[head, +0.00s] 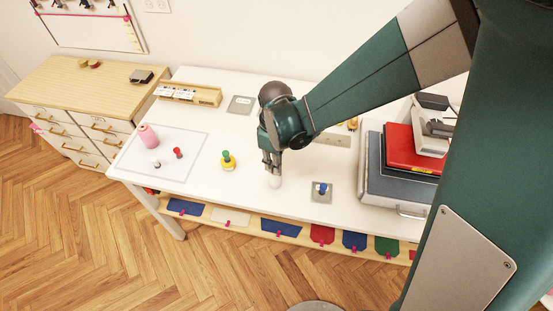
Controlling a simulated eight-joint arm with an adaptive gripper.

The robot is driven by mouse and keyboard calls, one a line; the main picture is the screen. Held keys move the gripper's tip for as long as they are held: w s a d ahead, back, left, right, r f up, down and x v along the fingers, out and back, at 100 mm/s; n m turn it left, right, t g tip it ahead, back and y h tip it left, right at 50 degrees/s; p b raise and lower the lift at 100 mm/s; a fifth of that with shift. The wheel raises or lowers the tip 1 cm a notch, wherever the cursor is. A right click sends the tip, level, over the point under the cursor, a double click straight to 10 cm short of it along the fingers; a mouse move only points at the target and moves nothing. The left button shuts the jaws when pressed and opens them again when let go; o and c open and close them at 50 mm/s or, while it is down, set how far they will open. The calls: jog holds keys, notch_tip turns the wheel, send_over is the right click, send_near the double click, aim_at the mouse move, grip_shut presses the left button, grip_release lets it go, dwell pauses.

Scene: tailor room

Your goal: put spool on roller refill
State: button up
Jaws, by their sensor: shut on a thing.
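My gripper (271,169) points down over the middle of the white table, near its front edge. It is shut on a small white cylinder (274,182), whose lower part shows below the fingers. I cannot tell whether it touches the table, or whether it is the spool or the roller refill. A larger pink cylinder (148,136) stands upright on a pale mat at the left. Small spool-like pieces are a red one (178,153) on that mat, a yellow one with a green top (228,160), and a blue one (322,188) on a grey pad.
The pale mat (185,174) also holds a small whitish piece (156,164). A wooden tray (205,95) and a grey square (240,104) are at the back. A grey case (375,180) with a red box (405,150) fills the right end. The front strip left of my gripper is clear.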

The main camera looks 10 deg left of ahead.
jog(key=shift+f, duration=0.3)
jog(key=o, duration=0.7)
jog(key=shift+r, duration=0.25)
notch_tip(320, 180, up, 12)
dwell(0.8)
dwell(0.6)
jog(key=shift+d, duration=0.1)
